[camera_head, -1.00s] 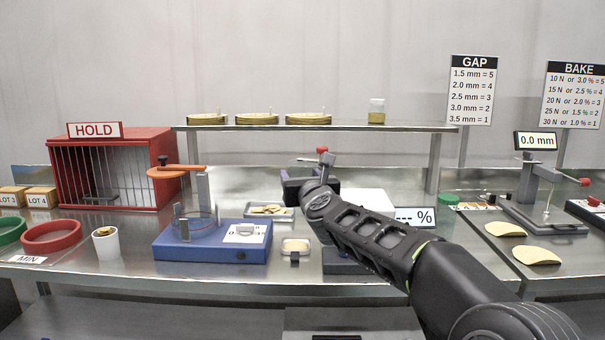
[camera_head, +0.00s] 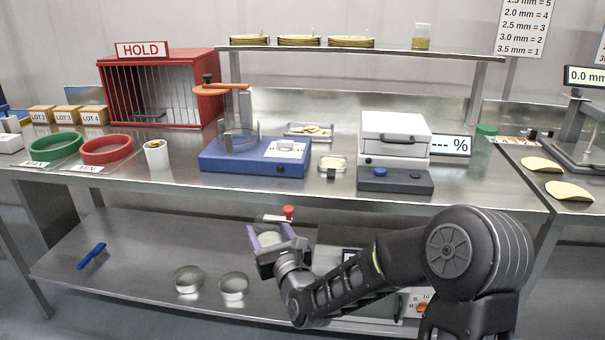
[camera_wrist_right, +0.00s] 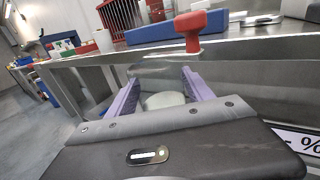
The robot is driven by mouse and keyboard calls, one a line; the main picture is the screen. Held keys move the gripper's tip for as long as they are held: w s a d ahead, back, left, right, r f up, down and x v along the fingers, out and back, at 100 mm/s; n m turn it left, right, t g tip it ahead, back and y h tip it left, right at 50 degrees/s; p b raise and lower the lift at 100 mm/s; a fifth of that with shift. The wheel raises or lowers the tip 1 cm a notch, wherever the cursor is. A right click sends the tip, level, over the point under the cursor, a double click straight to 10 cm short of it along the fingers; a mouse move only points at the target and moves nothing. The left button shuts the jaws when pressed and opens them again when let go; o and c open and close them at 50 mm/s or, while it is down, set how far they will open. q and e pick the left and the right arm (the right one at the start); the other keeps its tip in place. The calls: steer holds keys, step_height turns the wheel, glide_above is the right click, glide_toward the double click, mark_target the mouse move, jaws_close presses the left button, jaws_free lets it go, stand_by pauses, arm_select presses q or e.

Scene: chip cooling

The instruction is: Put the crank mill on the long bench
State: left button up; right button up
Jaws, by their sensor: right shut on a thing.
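The crank mill (camera_head: 270,239) is held between the purple fingers of my right gripper (camera_head: 268,237). Its red crank knob (camera_head: 288,212) sticks up above the fingers, and its pale round body is partly hidden. In the right wrist view the mill body (camera_wrist_right: 164,101) sits between the fingers, with the red knob (camera_wrist_right: 192,44) above. My right gripper is shut on the mill, in front of the front edge of the long bench (camera_head: 125,183) and below its top in the picture. My left gripper is not in view.
On the bench stand a blue device (camera_head: 250,160), a small tray (camera_head: 332,165), a white moisture box (camera_head: 393,140), a white cup (camera_head: 157,155) and red and green rings. Two metal rings (camera_head: 233,286) and a blue brush (camera_head: 91,256) lie on the lower shelf.

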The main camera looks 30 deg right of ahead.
steer(key=s+a+f+n+y+b, duration=0.1)
steer(key=a+f+b, duration=0.4)
steer(key=f, duration=0.9)
steer(key=shift+s+a+f+y+b, duration=0.35)
steer(key=shift+s+a+y+b, duration=0.1)
steer(key=shift+a, duration=0.75)
